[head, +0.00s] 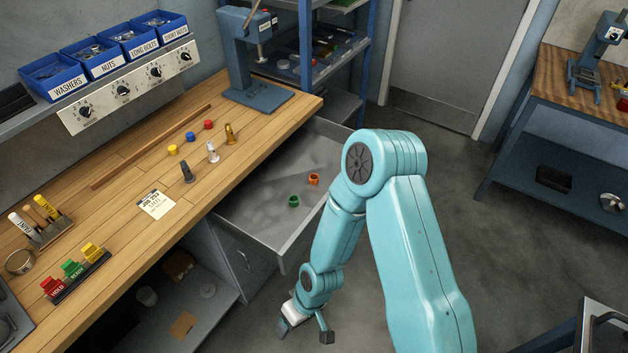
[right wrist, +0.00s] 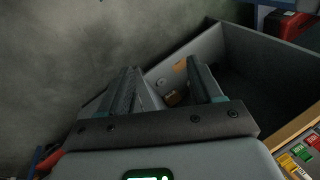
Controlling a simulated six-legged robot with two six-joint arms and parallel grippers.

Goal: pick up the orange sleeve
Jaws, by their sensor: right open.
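The orange sleeve (head: 314,179) is a small ring-like piece on the floor of the open grey drawer (head: 262,215), toward its right side in the head view. A green sleeve (head: 294,201) lies near it, a little closer to the drawer front. My right gripper (head: 305,332) is open and empty, in front of the drawer and apart from both sleeves. The right wrist view shows its two spread fingers (right wrist: 160,75) with nothing held between them; I cannot make out the orange sleeve there. My left gripper is not in view.
The wooden bench (head: 110,215) stands left of the drawer, with pegs, coloured rings and a job card (head: 156,203) on it. A blue press (head: 245,60) is at its far end. An open lower shelf (head: 190,318) is under the bench. Floor right of the drawer is clear.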

